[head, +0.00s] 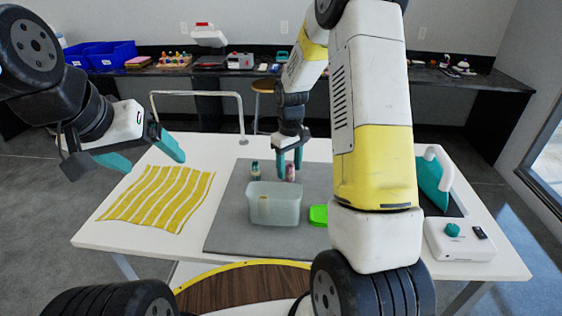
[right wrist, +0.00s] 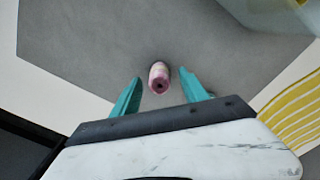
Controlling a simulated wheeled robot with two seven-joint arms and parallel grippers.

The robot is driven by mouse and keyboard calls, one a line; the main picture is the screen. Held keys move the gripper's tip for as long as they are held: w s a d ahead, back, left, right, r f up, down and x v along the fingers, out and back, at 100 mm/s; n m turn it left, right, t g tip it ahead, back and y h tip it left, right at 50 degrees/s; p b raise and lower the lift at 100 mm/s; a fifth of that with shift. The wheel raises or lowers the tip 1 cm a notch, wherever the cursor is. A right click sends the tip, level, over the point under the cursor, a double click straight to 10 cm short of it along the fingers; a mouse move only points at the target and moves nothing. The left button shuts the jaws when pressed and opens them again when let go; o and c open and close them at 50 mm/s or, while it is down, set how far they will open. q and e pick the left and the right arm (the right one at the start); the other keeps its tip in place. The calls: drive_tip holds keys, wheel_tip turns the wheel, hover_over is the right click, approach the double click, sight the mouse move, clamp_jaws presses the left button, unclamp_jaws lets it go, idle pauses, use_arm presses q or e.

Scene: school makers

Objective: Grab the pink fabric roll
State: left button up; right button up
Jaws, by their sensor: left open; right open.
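The pink fabric roll (head: 291,172) stands on the grey mat (head: 230,215), behind the translucent bin (head: 275,208). In the right wrist view the pink roll (right wrist: 159,77) shows a dark hole in its end and lies between and just beyond the fingertips. My right gripper (head: 289,162) is open around or just above the roll, its teal fingers apart; it also shows in the right wrist view (right wrist: 168,88). I cannot tell whether a finger touches the roll. My left gripper (head: 157,160) is open and empty above the left of the table, near the yellow striped cloth (head: 160,197).
Another small roll (head: 255,172) stands left of the pink one. A green object (head: 318,215) lies right of the bin. A teal iron (head: 433,182) and a white box (head: 460,241) are at the right. A metal frame (head: 243,120) stands at the back left.

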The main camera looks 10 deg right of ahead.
drive_tip(key=shift+c, duration=0.4)
clamp_jaws()
